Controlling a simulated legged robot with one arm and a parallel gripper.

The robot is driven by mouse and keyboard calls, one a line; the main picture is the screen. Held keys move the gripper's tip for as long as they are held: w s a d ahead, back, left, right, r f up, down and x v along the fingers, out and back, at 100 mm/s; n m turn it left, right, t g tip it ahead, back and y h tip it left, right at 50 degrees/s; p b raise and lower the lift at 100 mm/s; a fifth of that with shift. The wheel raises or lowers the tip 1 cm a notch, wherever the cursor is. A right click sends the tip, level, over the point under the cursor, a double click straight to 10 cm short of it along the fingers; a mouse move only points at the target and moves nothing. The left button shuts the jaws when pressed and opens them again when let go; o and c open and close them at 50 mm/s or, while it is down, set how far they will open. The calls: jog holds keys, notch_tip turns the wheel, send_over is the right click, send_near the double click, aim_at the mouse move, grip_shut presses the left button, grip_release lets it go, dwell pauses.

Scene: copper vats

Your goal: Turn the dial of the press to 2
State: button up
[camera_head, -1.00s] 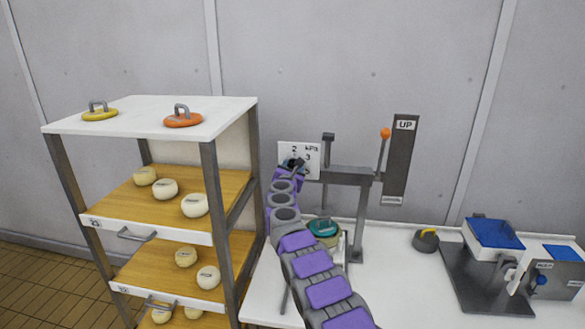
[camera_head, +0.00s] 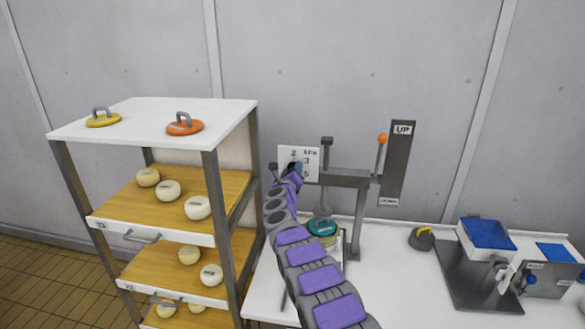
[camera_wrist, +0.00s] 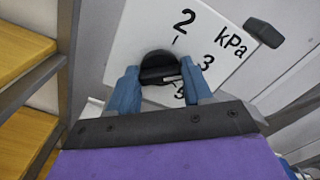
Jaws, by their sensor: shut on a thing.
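The press (camera_head: 345,178) stands on the white table with a white dial plate (camera_head: 311,160) at its left end. In the wrist view the plate (camera_wrist: 150,28) shows "2", "3" and "kPa", and a lower number is partly hidden by a finger. The black round dial (camera_wrist: 158,62) sits between my two blue fingers. My gripper (camera_wrist: 161,76) is shut on the dial, one finger on each side. A pale mark on the dial's lower right seems to point toward the lower numbers, away from the "2". In the head view my gripper (camera_head: 293,172) hides the dial.
A shelf rack (camera_head: 208,190) with pale cheeses stands close to the left of my arm. A lever with an orange knob (camera_head: 382,138) is at the press's right, by the "UP" plate (camera_head: 401,150). A green-lidded pot (camera_head: 322,228) stands below. A blue-topped device (camera_head: 487,234) is at right.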

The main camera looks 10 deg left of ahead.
jog(key=n+p, duration=0.4)
jog(key=n, duration=0.1)
jog(key=n+p, duration=0.1)
jog(key=n, duration=0.1)
jog(key=shift+a+r+p, duration=0.25)
jog(key=shift+a+p, duration=0.05)
jog(key=shift+p, duration=0.1)
jog(key=shift+f+n+p, duration=0.25)
jog(key=shift+n+p, duration=0.9)
jog(key=shift+n, duration=0.55)
jog(key=shift+s+f, duration=0.1)
jog(key=shift+n, duration=0.3)
jog(key=o, duration=0.7)
jog(key=shift+f, duration=0.1)
jog(key=o, duration=0.3)
jog(key=shift+a, duration=0.25)
jog(key=shift+o, duration=0.2)
jog(key=shift+d, duration=0.2)
